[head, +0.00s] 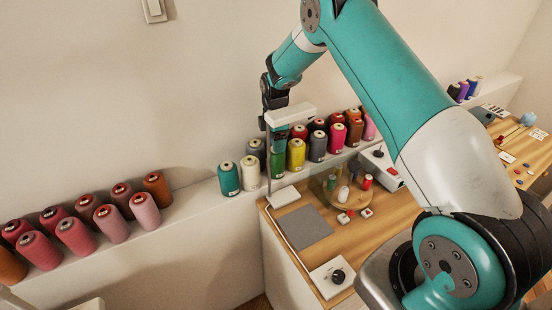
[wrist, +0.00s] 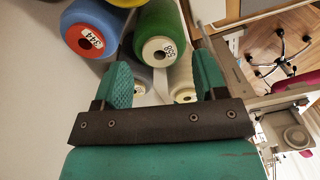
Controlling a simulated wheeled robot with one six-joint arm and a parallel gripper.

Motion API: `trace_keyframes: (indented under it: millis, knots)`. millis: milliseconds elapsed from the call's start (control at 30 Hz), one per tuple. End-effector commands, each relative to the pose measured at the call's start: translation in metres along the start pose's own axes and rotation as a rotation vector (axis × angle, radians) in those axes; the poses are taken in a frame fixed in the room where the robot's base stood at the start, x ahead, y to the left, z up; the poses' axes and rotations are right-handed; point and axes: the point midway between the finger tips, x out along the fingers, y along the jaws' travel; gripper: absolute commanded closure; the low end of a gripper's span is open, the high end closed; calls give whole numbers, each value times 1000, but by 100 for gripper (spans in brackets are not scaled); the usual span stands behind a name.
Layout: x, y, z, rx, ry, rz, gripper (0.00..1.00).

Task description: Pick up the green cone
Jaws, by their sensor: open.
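The green cone (head: 278,166) stands on the white ledge in the row of thread cones, partly hidden by my gripper in the head view. In the wrist view the green cone (wrist: 157,25) shows its pale end with a number label, just ahead of and between my fingertips. My gripper (wrist: 158,62) is open, one teal finger on each side of the cone's line, holding nothing. In the head view my gripper (head: 279,140) points down over the cone. I cannot tell whether the fingertips reach past the cone's end.
A yellow cone (head: 296,154) stands right of the green one, with a white cone (head: 250,172) and a teal cone (head: 228,179) to the left. In the wrist view a blue cone (wrist: 85,25) is close to the left finger. A wooden table (head: 320,248) lies in front.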

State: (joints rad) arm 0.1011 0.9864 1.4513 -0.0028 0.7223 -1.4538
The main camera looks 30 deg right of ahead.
Motion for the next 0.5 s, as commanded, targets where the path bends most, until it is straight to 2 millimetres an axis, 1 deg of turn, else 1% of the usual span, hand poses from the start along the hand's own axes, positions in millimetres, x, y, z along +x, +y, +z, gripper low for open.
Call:
trace_keyframes:
  millis: [100, 200, 433, 467, 500]
  knots:
    - [15, 0, 1, 0, 0, -3, 35]
    - [24, 0, 0, 0, 0, -1, 35]
    - [26, 0, 0, 0, 0, 1, 35]
    - [26, 0, 0, 0, 0, 1, 39]
    - [26, 0, 0, 0, 0, 1, 48]
